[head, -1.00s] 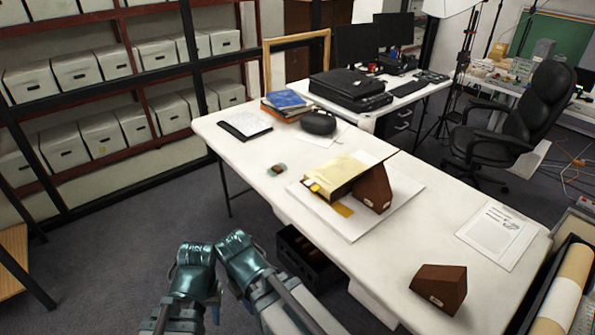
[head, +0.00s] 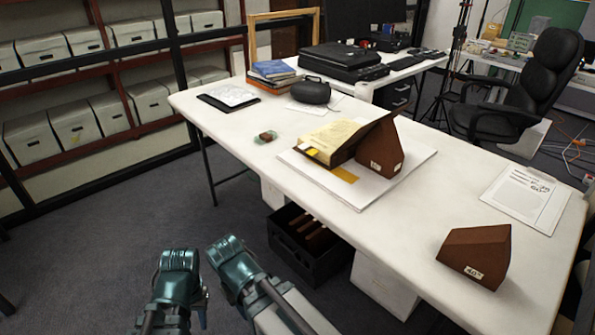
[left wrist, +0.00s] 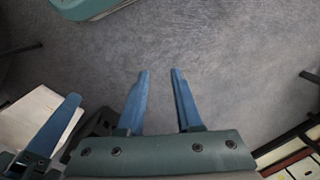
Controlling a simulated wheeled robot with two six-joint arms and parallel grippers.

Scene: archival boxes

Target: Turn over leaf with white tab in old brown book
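The old brown book (head: 334,137) lies open on a white sheet on the table, its yellowed pages facing up. Its right cover rises against a brown wedge (head: 381,150). A yellow tab shows at the near left corner and a yellow strip (head: 344,174) below the near edge. I cannot make out a white tab. My left gripper (head: 180,264) is over the floor in front of the table, away from the book. In the left wrist view my left gripper (left wrist: 160,72) has its fingers apart with bare floor between. My right gripper (head: 229,254) is beside it, fingers not clear.
A second brown wedge (head: 475,254) stands at the table's near right, with a printed sheet (head: 525,197) behind it. A small object (head: 266,137) lies left of the book. A black crate (head: 308,250) is on the floor under the table edge. Shelves of boxes stand at left.

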